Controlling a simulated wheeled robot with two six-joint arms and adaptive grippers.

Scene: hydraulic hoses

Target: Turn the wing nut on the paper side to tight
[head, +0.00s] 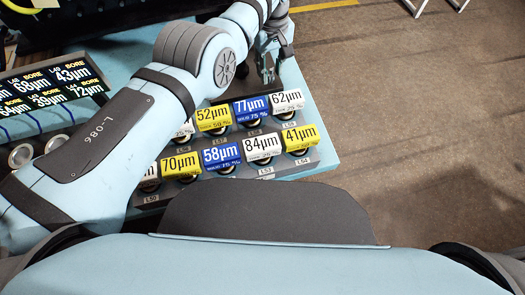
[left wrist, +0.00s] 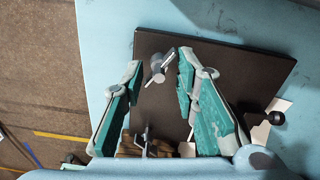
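A dark flat plate (left wrist: 235,80) lies on the light blue table in the left wrist view. A grey metal wing nut (left wrist: 157,70) stands on it, its wings slanted. My left gripper (left wrist: 160,62) is open, with its teal-padded fingers on either side of this wing nut; I see a gap at each side. A second metal piece (left wrist: 145,140), perhaps another wing nut, shows lower down beside brown ridged material. In the head view the left gripper (head: 267,72) points down over the dark plate (head: 250,88), hiding the nuts.
Labelled rollers in yellow, blue and white (head: 221,155) stand in rows just in front of the plate. A black label board (head: 50,85) is at the left. White pieces and a black knob (left wrist: 276,118) show beside the plate.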

